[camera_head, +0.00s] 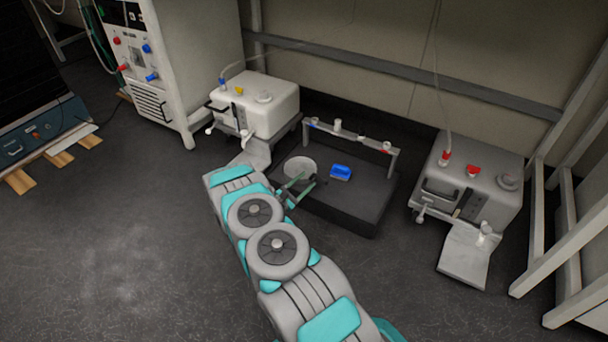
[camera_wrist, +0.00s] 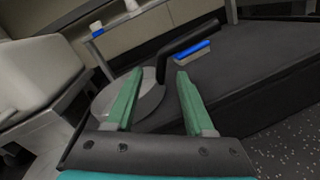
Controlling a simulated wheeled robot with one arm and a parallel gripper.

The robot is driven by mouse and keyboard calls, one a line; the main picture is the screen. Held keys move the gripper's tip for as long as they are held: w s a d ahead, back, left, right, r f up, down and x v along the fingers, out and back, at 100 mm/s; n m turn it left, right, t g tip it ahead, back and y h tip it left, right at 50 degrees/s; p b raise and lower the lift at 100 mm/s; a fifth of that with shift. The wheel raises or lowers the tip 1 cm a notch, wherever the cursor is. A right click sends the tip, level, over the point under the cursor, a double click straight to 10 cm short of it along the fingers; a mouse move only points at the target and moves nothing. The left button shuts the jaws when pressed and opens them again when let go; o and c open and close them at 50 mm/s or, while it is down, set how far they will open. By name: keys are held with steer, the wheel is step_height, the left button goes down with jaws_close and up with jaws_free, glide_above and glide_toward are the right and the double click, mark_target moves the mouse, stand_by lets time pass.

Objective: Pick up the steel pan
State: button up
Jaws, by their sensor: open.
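The steel pan (camera_head: 300,165) is a round, light grey dish on the left part of a low black platform (camera_head: 345,208). In the wrist view the pan (camera_wrist: 106,98) lies partly behind my left finger. Its black handle (camera_wrist: 190,37) slants up and to the right from the pan, its near end showing between my fingertips. My gripper (camera_head: 301,183) has two green fingers and is at the pan's near side. In the wrist view my gripper (camera_wrist: 160,72) is open, with nothing clamped between the fingers. Whether a finger touches the pan cannot be told.
A blue block (camera_head: 341,172), perhaps a sponge, lies right of the pan. A grey rack (camera_head: 350,135) with small containers stands along the platform's back. White machines stand left (camera_head: 262,105) and right (camera_head: 470,180) of the platform. The floor at front left is clear.

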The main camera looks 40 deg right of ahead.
mark_target(311, 178)
steer(key=x, duration=0.4)
steer(key=shift+s+d+f+b, duration=0.1)
steer(key=shift+d+b, duration=0.05)
steer(key=shift+b, duration=0.15)
jaws_close()
stand_by(0.4)
